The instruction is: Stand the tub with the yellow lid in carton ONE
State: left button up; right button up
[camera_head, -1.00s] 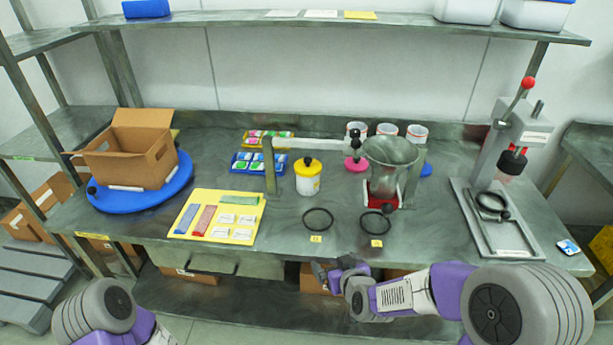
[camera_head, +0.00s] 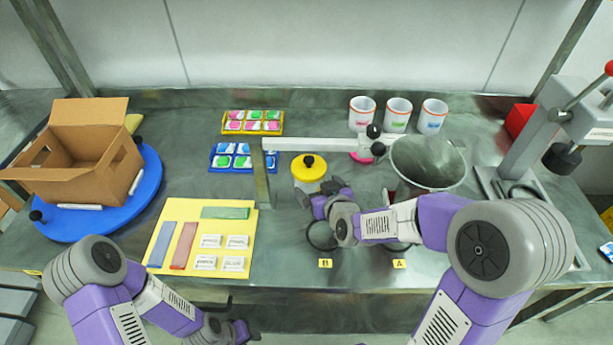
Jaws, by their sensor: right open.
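The white tub with the yellow lid (camera_head: 309,168) stands upright near the middle of the bench, behind my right gripper. A black knob tops its lid, and its lower body is partly hidden by the gripper. My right gripper (camera_head: 319,197) is open, just in front of the tub; I cannot tell whether it touches it. An open cardboard carton (camera_head: 82,165) stands on a blue round turntable (camera_head: 150,187) at the left. No number shows on the carton. My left gripper (camera_head: 240,332) is low at the front edge of the bench; its fingers are too unclear to read.
A metal post and horizontal arm (camera_head: 318,145) stand left of and behind the tub. A metal funnel (camera_head: 428,165) is to its right. A yellow mat (camera_head: 205,235) with strips and cards lies between turntable and tub. Three white cups (camera_head: 398,112) stand at the back.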

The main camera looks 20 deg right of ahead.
aim_at(314, 186)
jog(key=b+x, duration=0.1)
jog(key=x, duration=0.3)
jog(key=shift+w+a+f+b, duration=0.2)
jog(key=shift+w+a+b, duration=0.1)
jog(key=shift+b, duration=0.1)
jog(key=shift+w+f, duration=0.1)
jog(key=shift+w, duration=0.3)
jog(key=c, duration=0.8)
jog(key=shift+r, duration=0.2)
